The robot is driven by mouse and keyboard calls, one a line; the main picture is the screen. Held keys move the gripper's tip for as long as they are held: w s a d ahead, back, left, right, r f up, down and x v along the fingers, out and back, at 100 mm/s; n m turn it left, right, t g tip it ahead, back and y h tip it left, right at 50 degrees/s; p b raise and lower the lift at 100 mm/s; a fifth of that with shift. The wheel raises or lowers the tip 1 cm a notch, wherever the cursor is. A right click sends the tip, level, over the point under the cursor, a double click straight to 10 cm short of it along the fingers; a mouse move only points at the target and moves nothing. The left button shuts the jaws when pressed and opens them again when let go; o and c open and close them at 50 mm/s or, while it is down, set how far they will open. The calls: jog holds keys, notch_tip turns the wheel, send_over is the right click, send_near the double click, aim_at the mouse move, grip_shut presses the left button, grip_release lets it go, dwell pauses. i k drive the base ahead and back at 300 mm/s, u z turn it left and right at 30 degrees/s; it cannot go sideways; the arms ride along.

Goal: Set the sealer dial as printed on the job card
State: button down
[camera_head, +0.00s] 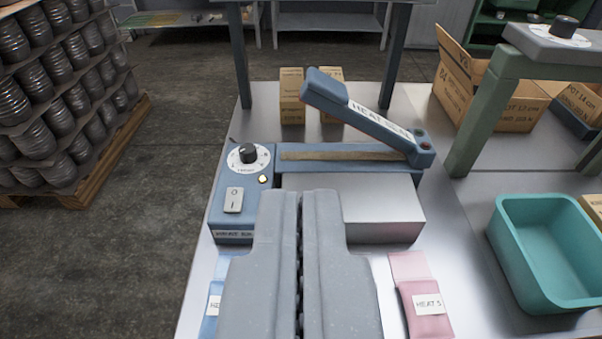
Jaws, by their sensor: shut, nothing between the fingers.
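The blue heat sealer (232,220) stands on the metal table, its arm (365,118) raised at a slant. Its black dial knob (248,153) sits on a white round scale at the left; the scale marks and setting are too small to read. A white rocker switch (234,200) is below it. A white card (429,304) reading "HEAT 5" lies on a pink pouch (410,268). Another card (214,305) lies on a blue pouch at the left, its text mostly hidden by my gripper. My gripper (306,194) is shut and empty, in front of the sealer, apart from the dial.
A teal bin (545,250) stands at the right. A second black knob (565,26) tops a stand at upper right, beside an open cardboard box (455,80). Small boxes (291,95) stand behind the sealer. A pallet of cans (60,90) is on the floor at the left.

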aim_at(247, 152)
jog(key=k, duration=0.5)
jog(key=u, duration=0.55)
jog(key=i, duration=1.25)
jog(key=z, duration=0.6)
